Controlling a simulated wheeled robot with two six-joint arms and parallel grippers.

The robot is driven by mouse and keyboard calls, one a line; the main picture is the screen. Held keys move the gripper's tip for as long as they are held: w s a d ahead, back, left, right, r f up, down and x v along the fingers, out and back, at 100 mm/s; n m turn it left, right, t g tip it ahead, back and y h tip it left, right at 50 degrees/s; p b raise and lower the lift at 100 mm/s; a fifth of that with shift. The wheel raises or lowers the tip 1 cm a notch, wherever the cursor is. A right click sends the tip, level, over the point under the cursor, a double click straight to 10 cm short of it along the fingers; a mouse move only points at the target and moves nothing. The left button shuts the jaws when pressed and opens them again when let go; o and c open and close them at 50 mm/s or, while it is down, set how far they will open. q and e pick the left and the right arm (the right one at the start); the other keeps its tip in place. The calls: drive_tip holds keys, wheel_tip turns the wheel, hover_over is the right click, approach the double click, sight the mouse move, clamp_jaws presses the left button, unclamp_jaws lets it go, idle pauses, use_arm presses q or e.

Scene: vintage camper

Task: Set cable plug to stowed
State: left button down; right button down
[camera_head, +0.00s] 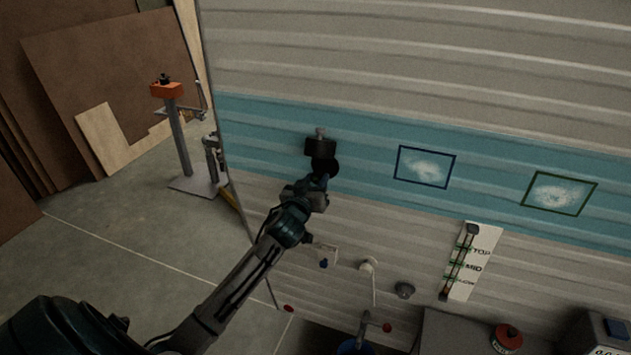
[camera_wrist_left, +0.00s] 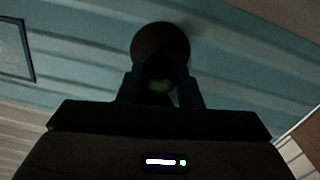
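My left gripper (camera_head: 323,182) reaches up to the teal band of the camper wall. A dark round piece (camera_head: 325,166), perhaps the cable plug or its socket, is at its fingertips, just below a black box (camera_head: 320,148) on the wall. In the left wrist view the dark disc (camera_wrist_left: 160,52) is straight ahead of the fingers of my left gripper (camera_wrist_left: 162,85). The fingers stand apart, with something dark and greenish between them. I cannot tell whether they touch it. No cable can be made out clearly. My right gripper is not in view.
Below on the wall are a white fitting (camera_head: 326,252), a pale hook-like fitting (camera_head: 368,268), a grey knob (camera_head: 404,290) and a white slider panel (camera_head: 472,260). Two framed pale patches (camera_head: 425,167) are to the right. An orange-topped stand (camera_head: 180,140) is at left on open floor.

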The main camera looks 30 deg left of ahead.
sight(320, 172)
use_arm(q)
drive_tip(key=shift+w, duration=0.2)
drive_tip(key=b+x, duration=0.1)
drive_tip(key=x, duration=0.2)
drive_tip(key=shift+w, duration=0.1)
drive_tip(key=shift+a+r, duration=0.1)
drive_tip(key=shift+r, duration=0.15)
